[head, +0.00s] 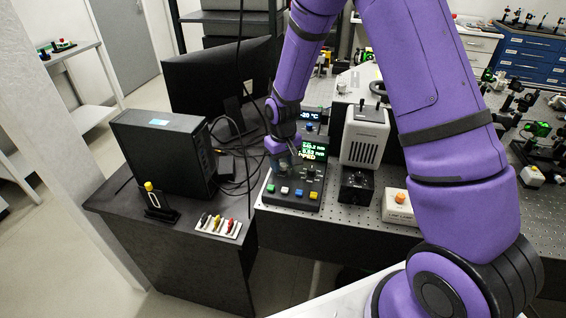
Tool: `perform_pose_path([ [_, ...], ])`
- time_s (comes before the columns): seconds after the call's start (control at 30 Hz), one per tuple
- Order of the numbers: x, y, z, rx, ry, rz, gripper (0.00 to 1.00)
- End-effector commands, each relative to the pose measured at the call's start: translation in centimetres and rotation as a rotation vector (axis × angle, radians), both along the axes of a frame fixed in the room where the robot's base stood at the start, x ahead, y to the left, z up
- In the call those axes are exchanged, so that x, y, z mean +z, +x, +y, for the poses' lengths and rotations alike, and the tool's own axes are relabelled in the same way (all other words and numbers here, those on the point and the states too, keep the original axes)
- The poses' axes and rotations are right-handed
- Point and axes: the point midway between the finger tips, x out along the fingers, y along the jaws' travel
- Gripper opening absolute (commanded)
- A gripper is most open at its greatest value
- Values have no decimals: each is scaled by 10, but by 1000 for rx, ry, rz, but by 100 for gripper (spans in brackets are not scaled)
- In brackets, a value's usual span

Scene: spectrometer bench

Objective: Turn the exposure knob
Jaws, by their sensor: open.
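My gripper (282,160) is at the end of the purple arm, low over the left part of a dark control box (293,205) in the head view. The box has a lit display (314,151) and a row of coloured buttons along its front. The gripper is small here, and its fingertips are hard to make out against the dark panel. I cannot tell whether they touch a knob. The exposure knob cannot be picked out for sure; the gripper may be covering it.
A black computer case (165,150) and a monitor (217,75) stand left of the box. Loose black cables run between them. A small black box with a knob (356,186), a grey vented unit (365,135) and a white box with an orange button (399,205) stand to the right.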

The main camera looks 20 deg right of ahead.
Motion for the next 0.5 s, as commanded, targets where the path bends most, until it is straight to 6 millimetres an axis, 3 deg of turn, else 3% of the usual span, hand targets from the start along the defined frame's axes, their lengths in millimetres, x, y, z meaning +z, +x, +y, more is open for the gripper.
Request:
perform_pose_path([
  [0.5, 84, 1, 0, 0, 1, -4, 48],
])
